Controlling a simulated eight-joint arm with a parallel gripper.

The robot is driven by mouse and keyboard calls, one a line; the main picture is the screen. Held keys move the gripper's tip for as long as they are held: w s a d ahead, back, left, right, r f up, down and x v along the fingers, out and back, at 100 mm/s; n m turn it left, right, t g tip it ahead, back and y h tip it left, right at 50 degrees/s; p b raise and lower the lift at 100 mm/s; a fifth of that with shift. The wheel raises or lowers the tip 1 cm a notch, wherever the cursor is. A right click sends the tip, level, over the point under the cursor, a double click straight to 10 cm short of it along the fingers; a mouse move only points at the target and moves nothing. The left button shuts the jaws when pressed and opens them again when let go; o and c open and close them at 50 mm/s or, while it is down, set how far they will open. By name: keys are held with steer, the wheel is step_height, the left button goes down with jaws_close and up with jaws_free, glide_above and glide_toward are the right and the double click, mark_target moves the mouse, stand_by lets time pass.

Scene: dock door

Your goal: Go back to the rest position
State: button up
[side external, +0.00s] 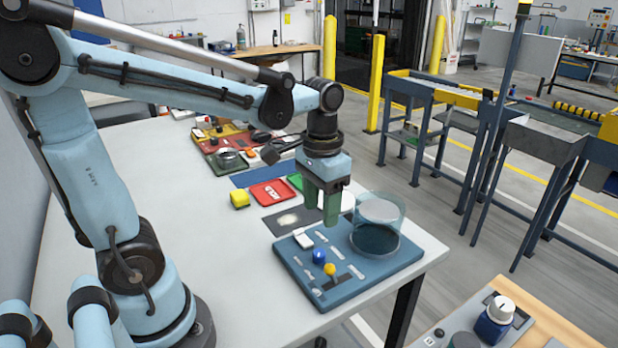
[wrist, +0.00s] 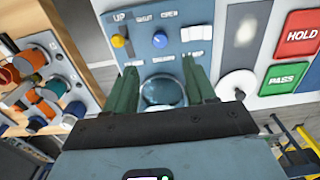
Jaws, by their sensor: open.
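My gripper (side external: 322,220) is open, its green fingers pointing down above the back of a blue control panel (side external: 366,273). In the wrist view, the fingers (wrist: 160,75) are apart, with a round clear-walled part (wrist: 163,92) visible between them. In the side view, that clear cylinder (side external: 379,212) stands on the panel's right, over a dark round area. A yellow-knobbed lever (side external: 330,269), a blue knob (side external: 319,255) and a white switch (side external: 303,239) are on the panel. Nothing shows held between the fingers.
A red HOLD card (side external: 272,192) and a green PASS card (wrist: 286,77) lie beyond the panel. A yellow block (side external: 240,199) and trays of small parts (side external: 232,158) stand farther back. The white table (side external: 170,190) is clear near my arm. Another bench (side external: 535,312) stands at front right.

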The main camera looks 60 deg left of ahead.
steer(key=shift+r, duration=0.65)
steer(key=t, duration=0.2)
steer(key=s+d+t, duration=0.1)
steer(key=t, duration=0.1)
steer(key=s+t, duration=0.1)
steer(key=t, duration=0.2)
steer(key=shift+d+f, duration=0.35)
steer(key=shift+d, duration=0.05)
steer(key=shift+w, duration=0.1)
